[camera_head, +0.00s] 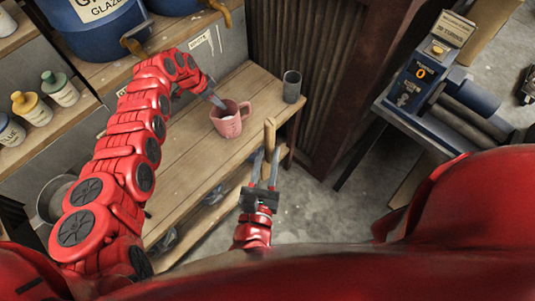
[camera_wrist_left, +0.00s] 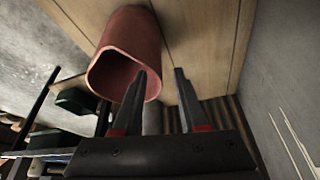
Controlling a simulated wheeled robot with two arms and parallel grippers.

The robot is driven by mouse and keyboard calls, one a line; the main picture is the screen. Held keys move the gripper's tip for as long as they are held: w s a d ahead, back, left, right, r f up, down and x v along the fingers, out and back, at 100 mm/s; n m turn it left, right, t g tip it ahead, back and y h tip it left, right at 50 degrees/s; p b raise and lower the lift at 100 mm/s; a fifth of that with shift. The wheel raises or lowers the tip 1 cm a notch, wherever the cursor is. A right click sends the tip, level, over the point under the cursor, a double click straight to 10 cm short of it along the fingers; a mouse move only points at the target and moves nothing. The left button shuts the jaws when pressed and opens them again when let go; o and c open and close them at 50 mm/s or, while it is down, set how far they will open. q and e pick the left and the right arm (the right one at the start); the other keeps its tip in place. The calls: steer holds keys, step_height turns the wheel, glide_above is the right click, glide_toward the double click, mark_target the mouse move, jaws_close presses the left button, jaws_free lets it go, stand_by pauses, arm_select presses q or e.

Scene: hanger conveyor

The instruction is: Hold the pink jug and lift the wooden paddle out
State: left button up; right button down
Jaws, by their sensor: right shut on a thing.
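The pink jug (camera_head: 229,121) stands upright on the wooden bench, its handle toward the right. My left gripper (camera_head: 217,101) reaches down to its rim from the upper left. In the left wrist view the jug (camera_wrist_left: 130,35) shows with its mouth toward the camera. There my left gripper (camera_wrist_left: 160,72) has its fingers apart, one overlapping the mouth and one beyond the wall; I cannot tell whether they touch it. My right gripper (camera_head: 266,153) is shut on the wooden paddle (camera_head: 269,135), which is outside the jug, to its lower right. The paddle's lower part is hidden.
A grey cup (camera_head: 292,87) stands on the bench right of the jug. Blue glaze buckets (camera_head: 98,32) and small bottles (camera_head: 60,90) are on shelves at left. A blue machine (camera_head: 425,75) stands on a table at right.

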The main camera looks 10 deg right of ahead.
arm_select(q)
steer(key=v, duration=1.2)
steer(key=shift+s+a+f, duration=0.1)
steer(key=shift+a+f, duration=0.05)
